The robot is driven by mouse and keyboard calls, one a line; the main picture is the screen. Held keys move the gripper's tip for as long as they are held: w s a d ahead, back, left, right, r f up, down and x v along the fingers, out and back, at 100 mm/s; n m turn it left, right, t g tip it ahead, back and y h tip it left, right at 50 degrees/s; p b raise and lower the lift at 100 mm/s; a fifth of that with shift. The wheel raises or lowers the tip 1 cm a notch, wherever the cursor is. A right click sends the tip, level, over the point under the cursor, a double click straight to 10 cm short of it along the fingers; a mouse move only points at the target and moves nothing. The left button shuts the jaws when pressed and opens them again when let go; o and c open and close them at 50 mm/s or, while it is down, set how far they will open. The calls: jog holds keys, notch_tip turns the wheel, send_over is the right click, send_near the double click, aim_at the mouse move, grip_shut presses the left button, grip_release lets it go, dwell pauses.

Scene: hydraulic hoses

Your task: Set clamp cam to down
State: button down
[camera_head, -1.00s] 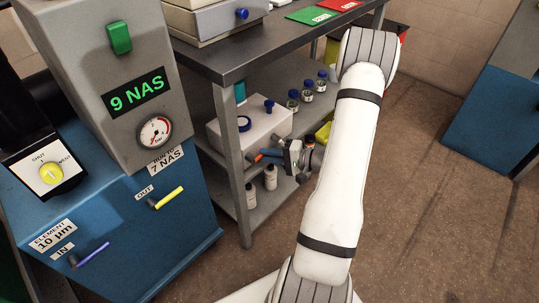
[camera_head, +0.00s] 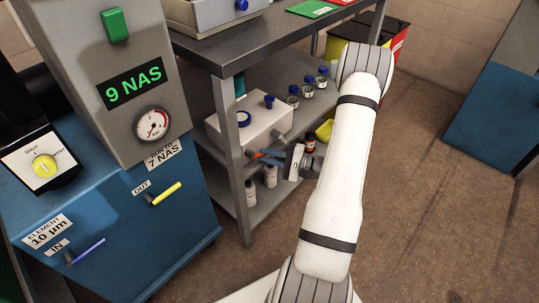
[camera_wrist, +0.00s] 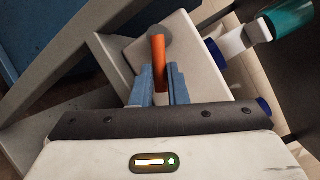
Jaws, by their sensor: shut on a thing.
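The orange lever (camera_wrist: 158,52), which I take for the clamp cam's handle, runs from a round grey pivot (camera_wrist: 160,37) on the side of a white box (camera_wrist: 188,62). My gripper (camera_wrist: 160,78) has its blue fingers on either side of the lever, shut on it. The lever's lower end lies between the fingers. In the head view the white box (camera_head: 238,128) is on the shelf under the bench, and the orange lever (camera_head: 273,153) shows small beside my gripper (camera_head: 264,157). My arm and wrist cover part of that area.
The grey bench frame (camera_head: 239,165) stands close to the left of my gripper. Small blue-capped bottles (camera_head: 307,88) stand behind, and white bottles (camera_head: 270,175) on the lower shelf. A blue machine (camera_head: 120,205) reading 9 NAS is at left. Floor at right is clear.

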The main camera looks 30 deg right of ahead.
jog(key=shift+s+a+f+m+t+y, duration=0.15)
jog(key=shift+a+f+m+t, duration=0.2)
jog(key=shift+m, duration=0.8)
jog(key=shift+s+a+f+m+t+y, duration=0.15)
jog(key=shift+f+m+t, duration=0.35)
jog(key=shift+m, duration=0.7)
jog(key=shift+a+f+m+t+y, duration=0.1)
jog(key=shift+a+f+m+t, duration=0.15)
jog(key=shift+m+t, duration=0.6)
jog(key=shift+m+g, duration=0.3)
jog(key=shift+m, duration=0.1)
jog(key=c, duration=1.4)
grip_release()
jog(key=shift+c, duration=0.2)
jog(key=p+v, duration=0.1)
jog(key=v, duration=0.6)
jog(key=shift+s+d+p, duration=0.2)
jog(key=shift+s+p, duration=0.1)
jog(key=shift+f, duration=0.1)
